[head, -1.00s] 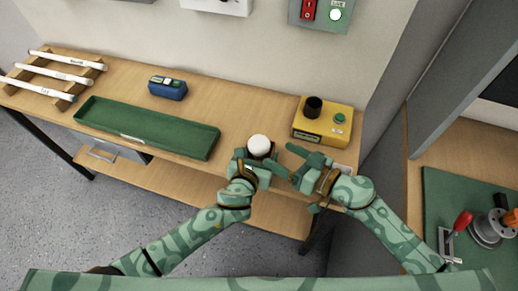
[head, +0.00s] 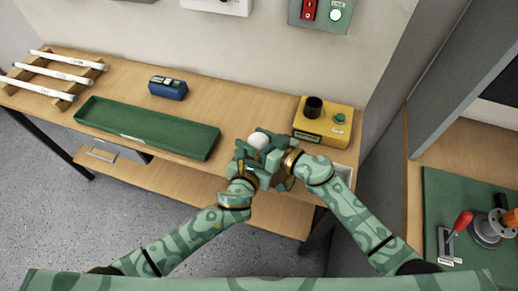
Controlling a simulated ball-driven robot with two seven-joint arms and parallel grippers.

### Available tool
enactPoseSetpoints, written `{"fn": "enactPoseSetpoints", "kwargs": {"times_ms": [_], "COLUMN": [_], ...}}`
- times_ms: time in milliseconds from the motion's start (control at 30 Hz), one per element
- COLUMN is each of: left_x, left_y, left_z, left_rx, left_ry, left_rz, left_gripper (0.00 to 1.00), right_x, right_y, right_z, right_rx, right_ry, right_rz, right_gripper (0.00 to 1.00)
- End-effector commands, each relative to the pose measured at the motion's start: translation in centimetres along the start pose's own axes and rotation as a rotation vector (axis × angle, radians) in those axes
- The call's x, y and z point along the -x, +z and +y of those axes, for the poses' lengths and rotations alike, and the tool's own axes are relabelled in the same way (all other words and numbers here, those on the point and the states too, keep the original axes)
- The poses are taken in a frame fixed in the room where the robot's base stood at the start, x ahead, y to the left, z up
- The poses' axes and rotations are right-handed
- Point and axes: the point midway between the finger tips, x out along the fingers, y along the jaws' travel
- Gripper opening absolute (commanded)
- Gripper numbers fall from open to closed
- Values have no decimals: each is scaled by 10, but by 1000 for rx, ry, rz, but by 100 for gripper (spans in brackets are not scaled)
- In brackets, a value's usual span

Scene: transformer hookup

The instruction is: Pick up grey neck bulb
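A white round bulb (head: 258,140) is in the middle of the head view, over the front part of the wooden bench. Its neck is hidden by my grippers, so its colour does not show. My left gripper (head: 244,155) comes from the lower left and appears shut on the bulb's lower part. My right gripper (head: 268,146) comes from the right, with its fingers close around the bulb beside the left gripper. The fingers overlap, and I cannot tell whether the right one is closed.
A green tray (head: 83,112) lies left on the bench. A yellow box (head: 320,118) with a dark socket and green button stands to the right. A blue device (head: 168,90) and a rack of white tubes (head: 62,100) are farther left.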

Motion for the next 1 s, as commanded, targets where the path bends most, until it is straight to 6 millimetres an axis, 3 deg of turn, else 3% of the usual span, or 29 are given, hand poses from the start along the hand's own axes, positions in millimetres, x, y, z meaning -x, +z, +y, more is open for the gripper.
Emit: {"fn": "enactPoseSetpoints", "kwargs": {"times_ms": [33, 133, 533, 1000], "left_x": [-1, -1, -2, -1], "left_y": [3, 3, 4, 2], "left_z": [-1, -1, 1, 1], "left_rx": [4, 4, 2, 1], "left_ry": [-3, -2, 1, 2], "left_rz": [-6, -7, -8, -3], "left_gripper": [45, 45, 45, 45], "right_x": [0, 0, 2, 11], "right_y": [10, 11, 4, -68], "right_z": [-5, -6, -8, -30], "right_rx": [-16, -17, -13, -7], "right_ry": [-11, -12, -13, -8], "right_rz": [-16, -17, -20, -4], "right_gripper": [44, 17, 16, 16]}}
